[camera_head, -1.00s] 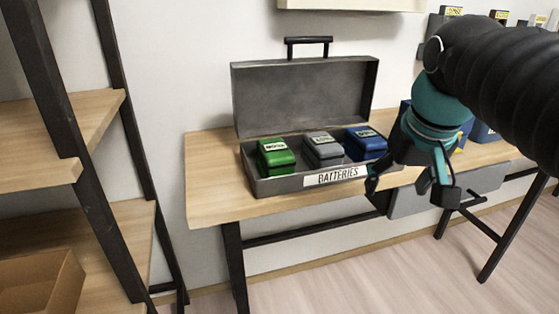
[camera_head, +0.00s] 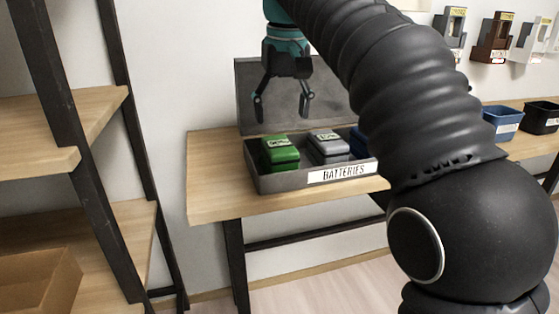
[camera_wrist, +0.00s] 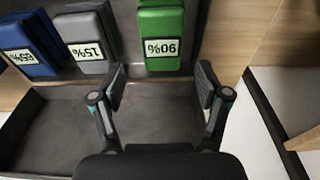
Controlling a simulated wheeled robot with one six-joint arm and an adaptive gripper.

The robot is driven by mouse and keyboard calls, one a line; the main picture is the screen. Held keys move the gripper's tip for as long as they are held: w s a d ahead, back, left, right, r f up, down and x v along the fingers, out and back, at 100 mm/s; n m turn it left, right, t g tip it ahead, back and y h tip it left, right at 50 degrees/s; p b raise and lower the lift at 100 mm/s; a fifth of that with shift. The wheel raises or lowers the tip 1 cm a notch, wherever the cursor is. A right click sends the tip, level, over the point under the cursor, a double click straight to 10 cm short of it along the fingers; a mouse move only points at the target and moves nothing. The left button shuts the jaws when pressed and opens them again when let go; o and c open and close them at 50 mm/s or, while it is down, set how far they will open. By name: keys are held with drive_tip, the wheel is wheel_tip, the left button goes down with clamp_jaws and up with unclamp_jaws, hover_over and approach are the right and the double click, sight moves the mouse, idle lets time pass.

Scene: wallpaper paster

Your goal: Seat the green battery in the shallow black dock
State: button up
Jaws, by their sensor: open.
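The green battery (camera_head: 281,153) sits at the left end of the open grey case (camera_head: 268,184) labelled BATTERIES. It also shows in the wrist view (camera_wrist: 161,30), with an upside-down label reading 90%. My gripper (camera_head: 283,112) points down above the case, its fingers spread and empty. In the wrist view, my gripper (camera_wrist: 162,84) has the green battery beyond its fingertips, roughly between them and apart from them. Several holders hang on the wall at upper right; I cannot tell which, if any, is the shallow black dock.
A grey battery (camera_head: 328,146) stands beside the green one; a blue battery (camera_wrist: 27,42) is farther along, mostly hidden by my arm in the head view. The case's raised lid (camera_head: 341,99) stands behind. A blue bin (camera_head: 502,124) and a black bin (camera_head: 541,118) stand at right.

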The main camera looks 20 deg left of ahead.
sight(280, 144)
drive_tip(key=f+b, duration=0.1)
drive_tip(key=f, duration=0.2)
drive_tip(key=f+b, duration=0.1)
drive_tip(key=f, duration=0.2)
drive_tip(key=w+a+f+b, duration=0.1)
drive_tip(key=f, duration=0.3)
drive_tip(key=shift+b, duration=0.3)
drive_tip(key=shift+r, duration=0.1)
drive_tip(key=c, duration=1.3)
